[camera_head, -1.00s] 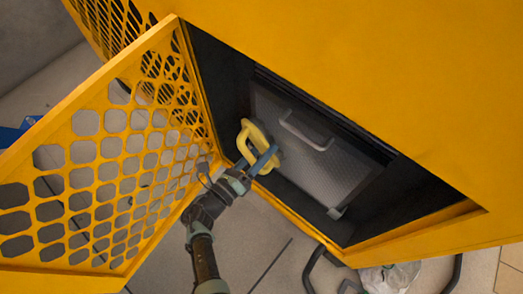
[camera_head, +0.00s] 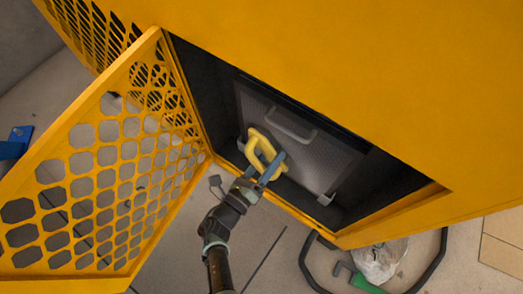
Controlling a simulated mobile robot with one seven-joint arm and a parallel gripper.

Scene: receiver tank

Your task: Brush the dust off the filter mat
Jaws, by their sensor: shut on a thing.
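The filter mat (camera_head: 302,155) is a grey, fine-textured panel with a bar handle near its upper edge. It sits tilted in the dark opening of the yellow cabinet. My gripper (camera_head: 268,167) has blue fingers and is shut on a yellow loop-shaped tool (camera_head: 255,140), apparently the brush. The tool is in front of the mat's lower left part. Its bristles are hidden, and I cannot tell whether it touches the mat. Dust is not clearly visible at this size.
A yellow perforated door (camera_head: 105,170) stands open on the left, close to my arm. The yellow cabinet frame (camera_head: 400,212) borders the opening. On the floor at lower right are a clear plastic bag (camera_head: 380,262), a green-handled item (camera_head: 362,284) and a dark hose-like loop (camera_head: 308,262).

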